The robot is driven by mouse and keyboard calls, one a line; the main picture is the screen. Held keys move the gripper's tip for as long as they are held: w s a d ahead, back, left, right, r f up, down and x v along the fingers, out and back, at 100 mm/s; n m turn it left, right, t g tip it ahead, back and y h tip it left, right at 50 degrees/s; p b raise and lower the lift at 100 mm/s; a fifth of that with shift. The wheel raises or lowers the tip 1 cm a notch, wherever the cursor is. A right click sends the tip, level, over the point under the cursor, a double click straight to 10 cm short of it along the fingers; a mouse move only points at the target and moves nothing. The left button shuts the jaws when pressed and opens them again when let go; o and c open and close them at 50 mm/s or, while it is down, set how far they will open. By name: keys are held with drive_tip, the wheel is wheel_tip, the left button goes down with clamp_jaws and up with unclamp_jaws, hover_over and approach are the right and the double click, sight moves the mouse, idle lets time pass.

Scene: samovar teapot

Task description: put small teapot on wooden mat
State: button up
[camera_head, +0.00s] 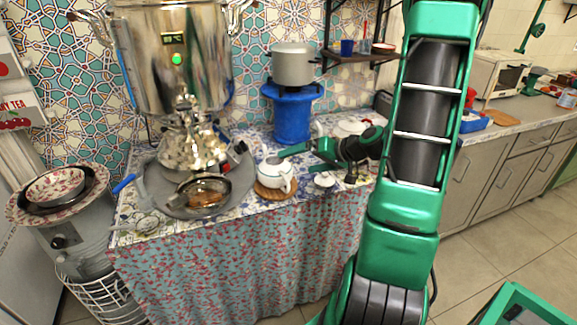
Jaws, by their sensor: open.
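The small white teapot (273,177) with a dark band stands upright on the patterned table, left of my gripper. The round wooden mat (272,194) shows under and in front of it, and the teapot appears to rest on the mat. My gripper (297,160) is open, its fingers pointing left just behind and right of the teapot. I cannot tell whether a finger touches the teapot.
A large metal samovar (172,60) stands over a grey tray (165,188) holding a dark strainer bowl (204,190). A blue burner (291,112) carries a pot (293,65) behind. A white lid (324,179) and white crockery (348,127) are near my gripper.

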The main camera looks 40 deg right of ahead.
drive_tip(key=s+a+r+g+h, duration=0.1)
drive_tip(key=s+a+r+g, duration=0.1)
drive_tip(key=s, duration=0.7)
drive_tip(key=s+a+r+g+h, duration=0.1)
drive_tip(key=s+a+r+g, duration=0.2)
drive_tip(key=s, duration=0.7)
drive_tip(key=s+a+r+g+h, duration=0.1)
drive_tip(key=s+a+g, duration=0.3)
drive_tip(key=s, duration=0.5)
drive_tip(key=shift+s+r+m+g+h, duration=0.15)
drive_tip(key=shift+r+m+g+h, duration=0.15)
drive_tip(key=shift+r+g, duration=0.65)
drive_tip(key=shift+a, duration=0.1)
